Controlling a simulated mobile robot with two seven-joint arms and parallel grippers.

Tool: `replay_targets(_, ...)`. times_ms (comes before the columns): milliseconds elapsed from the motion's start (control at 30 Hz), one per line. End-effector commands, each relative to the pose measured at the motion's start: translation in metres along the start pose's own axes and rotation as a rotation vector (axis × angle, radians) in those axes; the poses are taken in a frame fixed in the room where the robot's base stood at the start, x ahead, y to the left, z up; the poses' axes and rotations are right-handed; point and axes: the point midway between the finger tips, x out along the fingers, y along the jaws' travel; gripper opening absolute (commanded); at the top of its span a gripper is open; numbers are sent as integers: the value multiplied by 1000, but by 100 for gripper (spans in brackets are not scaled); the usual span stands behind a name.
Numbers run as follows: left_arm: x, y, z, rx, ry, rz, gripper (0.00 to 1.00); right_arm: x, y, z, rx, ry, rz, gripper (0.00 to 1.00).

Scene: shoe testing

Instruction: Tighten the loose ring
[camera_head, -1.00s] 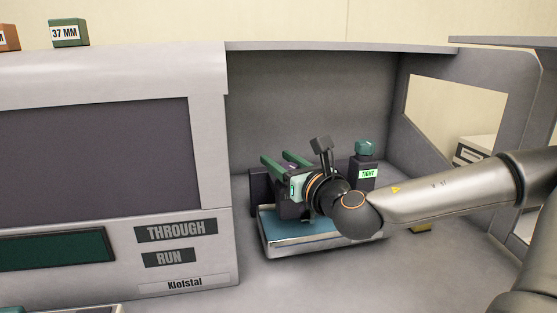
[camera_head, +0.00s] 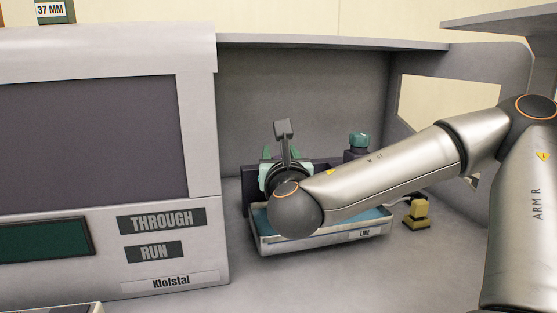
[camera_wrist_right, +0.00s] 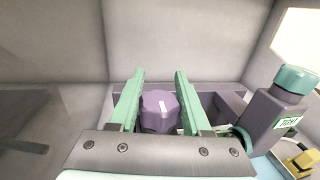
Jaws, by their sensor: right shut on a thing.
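My right gripper (camera_wrist_right: 160,84) has its two green fingers on either side of a purple faceted knob-like ring (camera_wrist_right: 159,112) with a white mark on top. It is shut on this ring. In the head view my right wrist hides most of the gripper and all of the ring. A purple post with a teal cap (camera_wrist_right: 297,80) stands to the right of the ring and carries a green-and-white sign (camera_wrist_right: 289,122). The same teal cap (camera_head: 358,140) shows behind my forearm in the head view. My left gripper is not in view.
A tray with a blue top and pale rim (camera_head: 320,241) sits under the purple parts in a grey bay. A yellow block (camera_head: 416,213) stands right of it. The machine panel with THROUGH and RUN labels (camera_head: 155,251) bounds the left. The bay floor in front is clear.

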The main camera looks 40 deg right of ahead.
Motion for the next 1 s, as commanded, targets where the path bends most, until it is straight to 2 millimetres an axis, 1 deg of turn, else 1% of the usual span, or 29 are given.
replay_targets(533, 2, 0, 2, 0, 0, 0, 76, 0, -1, 2, 3, -3, -24, 0)
replay_targets(567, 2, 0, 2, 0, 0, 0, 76, 0, -1, 2, 3, -3, -24, 51)
replay_targets(800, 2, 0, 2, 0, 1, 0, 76, 0, -1, 1, 2, -2, -23, 78)
replay_targets(1000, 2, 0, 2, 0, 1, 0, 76, 0, -1, 1, 2, -1, -23, 78)
